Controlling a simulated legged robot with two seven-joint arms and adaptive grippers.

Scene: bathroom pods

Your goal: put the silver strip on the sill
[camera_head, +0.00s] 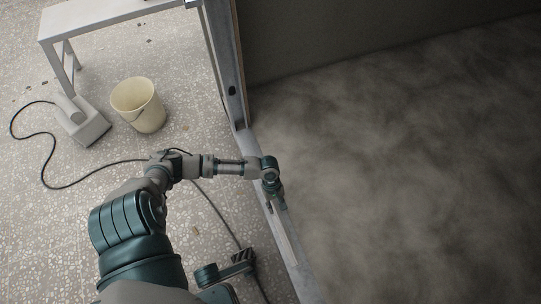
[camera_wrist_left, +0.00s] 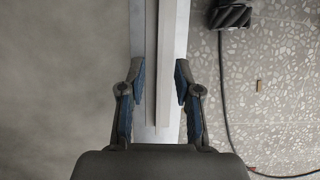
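The silver strip (camera_wrist_left: 166,100) is a long, narrow, pale bar lying lengthwise along the sill (camera_wrist_left: 139,30) in the left wrist view. Its near end shows just before my gripper's palm. In the head view the strip (camera_head: 283,235) runs along the sill (camera_head: 304,284) below my left gripper. My left gripper (camera_head: 275,191) is over the sill, pointing down. In the left wrist view its two blue-padded fingers (camera_wrist_left: 160,78) are open, one on each side of the strip, with a gap visible on the left. Whether the strip rests fully flat cannot be told. My right gripper is not in view.
A cream bucket (camera_head: 138,105), a grey boxy device (camera_head: 82,124) with a black cable, and a white bench (camera_head: 110,14) stand on the speckled floor at left. A door post (camera_head: 226,70) rises at the sill's far end. The dark floor (camera_head: 410,170) at right is clear.

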